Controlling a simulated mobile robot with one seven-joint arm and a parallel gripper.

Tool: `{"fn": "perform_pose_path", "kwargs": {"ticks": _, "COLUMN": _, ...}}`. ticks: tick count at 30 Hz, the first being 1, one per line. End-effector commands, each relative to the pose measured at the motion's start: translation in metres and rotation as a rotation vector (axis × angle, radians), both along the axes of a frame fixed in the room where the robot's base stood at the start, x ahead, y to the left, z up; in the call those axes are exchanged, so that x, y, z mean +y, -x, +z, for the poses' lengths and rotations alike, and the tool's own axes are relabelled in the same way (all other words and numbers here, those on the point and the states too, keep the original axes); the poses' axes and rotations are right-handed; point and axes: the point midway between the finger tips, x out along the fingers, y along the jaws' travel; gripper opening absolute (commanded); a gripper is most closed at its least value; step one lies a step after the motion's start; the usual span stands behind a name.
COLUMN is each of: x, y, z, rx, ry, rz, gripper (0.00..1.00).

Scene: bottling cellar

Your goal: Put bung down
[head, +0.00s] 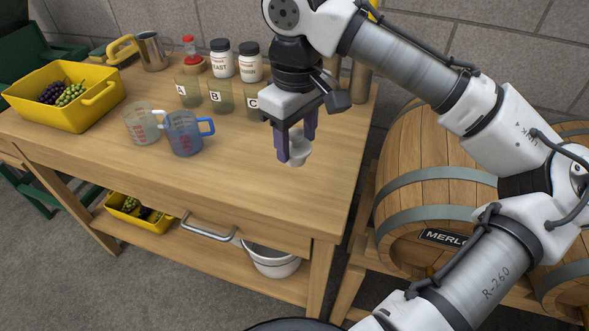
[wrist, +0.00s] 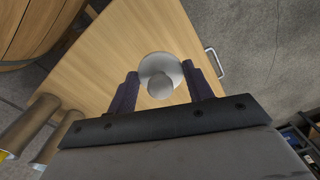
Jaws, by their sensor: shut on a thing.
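My gripper (head: 295,147) points down over the right part of the wooden table (head: 240,181), with its purple fingers shut on the bung. The bung (head: 298,157) is pale grey-white, with a round, wide lower part showing below the fingertips. In the wrist view the bung (wrist: 157,66) sits between the two fingers, its small round knob towards the camera and its wider disc beyond. The bung is upright and close to the tabletop; I cannot tell whether it touches the wood.
Jars labelled A (head: 188,90), B (head: 221,97) and C (head: 252,104) stand behind my gripper. A blue measuring cup (head: 184,135) and a clear one (head: 143,124) stand left. A yellow crate (head: 62,112) holds grapes. The tabletop's front right is clear. A barrel (head: 420,165) is right.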

Motion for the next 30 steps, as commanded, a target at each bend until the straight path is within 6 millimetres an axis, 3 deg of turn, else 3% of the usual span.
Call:
{"fn": "perform_pose_path", "kwargs": {"ticks": 3, "x": -0.001, "y": 0.0, "z": -0.026, "rx": 0.001, "ry": 0.002, "rz": 0.0, "gripper": 0.29}}
{"fn": "perform_pose_path", "kwargs": {"ticks": 17, "x": 0.0, "y": 0.0, "z": -0.08, "rx": 0.001, "ry": 0.0, "rz": 0.0, "gripper": 0.29}}
{"fn": "perform_pose_path", "kwargs": {"ticks": 30, "x": 0.0, "y": 0.0, "z": -0.087, "rx": 0.0, "ry": 0.0, "rz": 0.001, "gripper": 0.29}}
